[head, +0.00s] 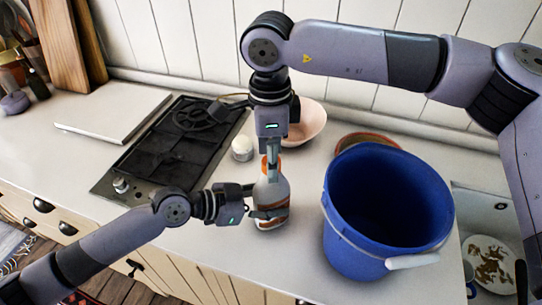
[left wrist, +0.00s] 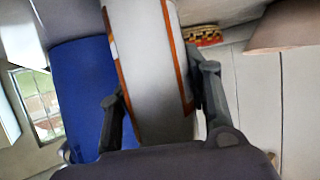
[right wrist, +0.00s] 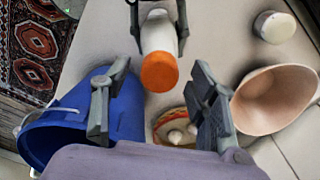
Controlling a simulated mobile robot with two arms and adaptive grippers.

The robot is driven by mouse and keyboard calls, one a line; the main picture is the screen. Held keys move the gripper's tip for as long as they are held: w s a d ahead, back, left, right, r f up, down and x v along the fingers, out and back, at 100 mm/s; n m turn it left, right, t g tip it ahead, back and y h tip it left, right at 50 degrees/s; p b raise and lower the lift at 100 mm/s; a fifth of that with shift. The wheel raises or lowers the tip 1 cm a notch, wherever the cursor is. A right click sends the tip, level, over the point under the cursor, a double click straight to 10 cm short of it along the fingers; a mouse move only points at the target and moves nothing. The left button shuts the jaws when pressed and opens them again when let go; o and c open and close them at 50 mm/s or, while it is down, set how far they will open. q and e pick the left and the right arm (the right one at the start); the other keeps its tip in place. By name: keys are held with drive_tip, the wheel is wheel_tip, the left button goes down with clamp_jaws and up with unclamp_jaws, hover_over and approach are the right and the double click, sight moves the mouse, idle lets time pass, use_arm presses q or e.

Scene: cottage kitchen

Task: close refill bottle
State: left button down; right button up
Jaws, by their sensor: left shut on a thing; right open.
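The refill bottle (head: 271,190) stands upright on the counter, white with brownish-orange bands. An orange cap (right wrist: 159,72) sits on its top; I cannot tell whether it is tight. My left gripper (head: 268,212) is shut around the bottle's lower body from the left; the bottle also shows between its fingers in the left wrist view (left wrist: 150,70). My right gripper (head: 271,152) points down above the bottle, partly covering its top in the head view. In the right wrist view its fingers (right wrist: 158,105) are spread and empty, with the cap beyond them.
A large blue bucket (head: 340,235) stands close to the right of the bottle. A pink bowl (head: 312,122), a small white jar (head: 242,148) and a colourful dish (head: 366,138) are behind. A black stove (head: 160,150) is left. A sink with a stained plate (head: 490,265) is far right.

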wheel_tip(320, 180, up, 12)
drive_tip(key=shift+f, duration=0.2)
use_arm(q)
drive_tip(key=c, duration=0.8)
unclamp_jaws()
drive_tip(key=shift+o, duration=0.2)
drive_tip(key=v, duration=1.2)
drive_tip(key=shift+f, duration=0.1)
